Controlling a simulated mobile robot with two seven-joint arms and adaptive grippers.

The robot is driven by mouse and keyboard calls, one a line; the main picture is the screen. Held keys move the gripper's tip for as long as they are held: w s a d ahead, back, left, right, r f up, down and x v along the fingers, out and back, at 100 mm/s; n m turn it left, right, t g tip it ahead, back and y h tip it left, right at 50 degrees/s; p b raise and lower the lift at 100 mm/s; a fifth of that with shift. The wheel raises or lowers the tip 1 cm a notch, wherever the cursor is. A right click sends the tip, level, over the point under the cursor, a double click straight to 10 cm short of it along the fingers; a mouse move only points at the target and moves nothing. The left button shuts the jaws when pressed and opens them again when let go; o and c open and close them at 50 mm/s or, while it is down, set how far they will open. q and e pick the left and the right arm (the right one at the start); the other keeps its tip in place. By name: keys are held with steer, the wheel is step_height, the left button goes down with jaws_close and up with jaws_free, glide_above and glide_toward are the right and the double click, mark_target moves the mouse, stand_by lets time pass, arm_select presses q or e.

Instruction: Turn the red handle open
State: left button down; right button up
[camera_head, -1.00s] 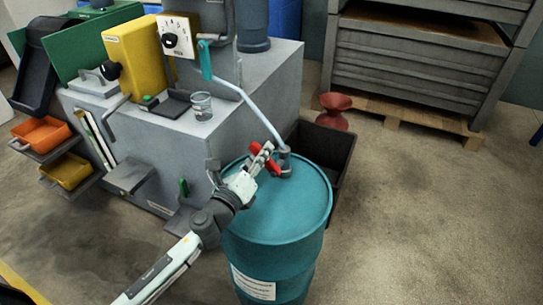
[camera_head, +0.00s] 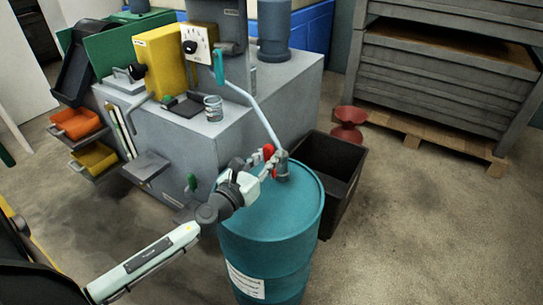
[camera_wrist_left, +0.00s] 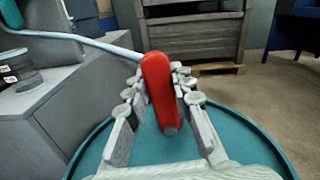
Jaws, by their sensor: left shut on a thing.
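The red handle (camera_head: 268,152) sits beside the grey fitting (camera_head: 282,165) on top of the teal drum (camera_head: 240,215). My left gripper (camera_head: 264,162) reaches in from the left above the drum lid and is shut on the red handle. In the left wrist view the red handle (camera_wrist_left: 160,88) stands between the two grey fingers (camera_wrist_left: 158,95), which flank it on both sides. The fingers partly hide the handle in the head view. My right gripper is not in view.
A pale hose (camera_head: 257,110) runs from the fitting to the grey machine (camera_head: 240,130). A glass (camera_head: 213,108) stands on the machine's ledge. A black bin (camera_head: 325,170) stands behind the drum, near a red funnel-shaped object (camera_head: 348,122). The floor at right is clear.

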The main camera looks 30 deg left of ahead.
arm_select(q)
steer(key=shift+d+m, duration=0.2)
steer(key=shift+m, duration=0.3)
steer(key=shift+d, duration=0.1)
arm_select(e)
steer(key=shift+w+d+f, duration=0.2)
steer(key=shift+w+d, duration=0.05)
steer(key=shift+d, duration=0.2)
arm_select(q)
steer(key=c, duration=1.3)
jaws_free()
steer(key=shift+s, duration=0.15)
steer(key=s, duration=1.1)
steer(key=shift+s+a, duration=0.25)
steer(key=shift+s, duration=0.15)
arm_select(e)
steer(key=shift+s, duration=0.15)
